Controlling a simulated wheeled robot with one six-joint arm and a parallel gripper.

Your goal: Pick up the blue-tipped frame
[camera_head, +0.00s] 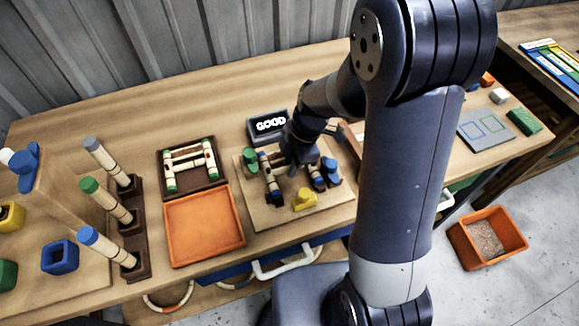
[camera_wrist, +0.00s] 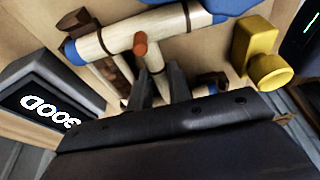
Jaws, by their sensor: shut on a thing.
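The blue-tipped frame (camera_head: 270,178) is pale wood with blue ends and sits at a wooden board (camera_head: 262,215) in the head view. In the wrist view one of its side bars (camera_wrist: 118,40) runs across the top, with blue ends and a reddish-brown peg in its middle. My gripper (camera_head: 297,170) is over the middle of the frame, pointing down. In the wrist view its two fingers (camera_wrist: 160,88) are shut on the frame's crossbar. The far part of the frame is mostly hidden by my gripper. I cannot tell whether the frame is clear of the board.
Blue, green and yellow (camera_head: 304,200) blocks stand around the frame. A display (camera_head: 268,126) reading "GOOD" is behind it. At left are an empty orange tray (camera_head: 203,228), a green-tipped frame (camera_head: 190,165) in a dark tray, and a rack (camera_head: 137,262) of tipped rods.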

